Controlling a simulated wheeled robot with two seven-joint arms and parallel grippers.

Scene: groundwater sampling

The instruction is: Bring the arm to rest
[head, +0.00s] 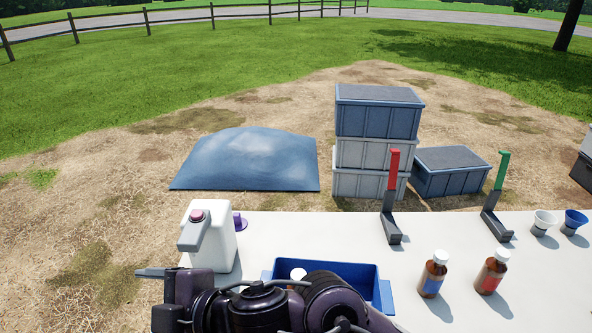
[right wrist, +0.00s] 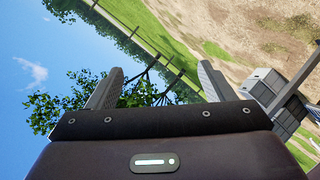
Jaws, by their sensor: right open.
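My right arm crosses the bottom of the head view, and its gripper (head: 152,273) points left, in front of the white jug. The right wrist view shows this gripper (right wrist: 160,70) with its two fingers wide apart and nothing between them. Beyond the fingers are sky, a tree and grass, tilted. My left gripper is not in the head view.
A white jug (head: 222,250) and a blue tray (head: 368,272), partly hidden by my arm, are on the white table (head: 330,235). Two amber bottles (head: 433,275) (head: 491,272), red (head: 391,190) and green (head: 497,190) upright markers, and small white (head: 543,220) and blue (head: 574,219) cups stand rightward. Crates (head: 376,120) are behind.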

